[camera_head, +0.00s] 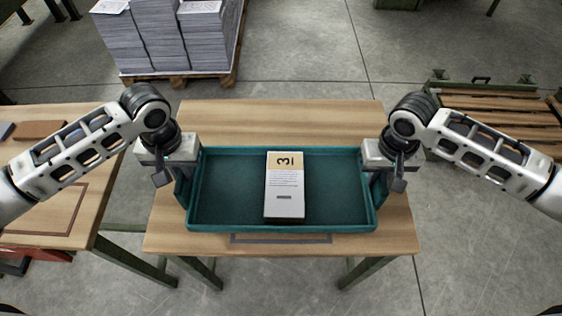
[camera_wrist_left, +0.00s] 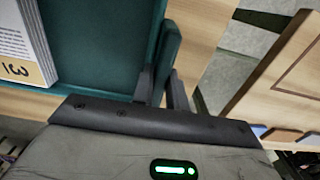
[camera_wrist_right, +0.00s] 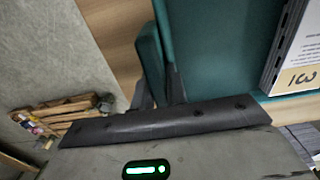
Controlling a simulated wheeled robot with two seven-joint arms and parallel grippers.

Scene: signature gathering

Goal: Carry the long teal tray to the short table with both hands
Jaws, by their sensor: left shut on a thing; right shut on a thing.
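The long teal tray (camera_head: 232,190) is over a small wooden table (camera_head: 280,115) in the head view; I cannot tell whether it touches the top. A white and yellow stack marked 3 (camera_head: 284,190) stands inside it near the middle. My left gripper (camera_head: 178,178) is shut on the tray's left end. In the left wrist view its fingers (camera_wrist_left: 165,85) straddle the teal end piece (camera_wrist_left: 168,50). My right gripper (camera_head: 382,178) is shut on the tray's right end. In the right wrist view its fingers (camera_wrist_right: 160,90) are on the teal end piece (camera_wrist_right: 150,60).
Another wooden table (camera_head: 75,200) stands close at the left, with flat brown and blue items on it. A pallet of grey paper stacks (camera_head: 165,40) is behind. A slatted wooden rack (camera_head: 500,115) stands at the right. Open concrete floor lies at the back right and front right.

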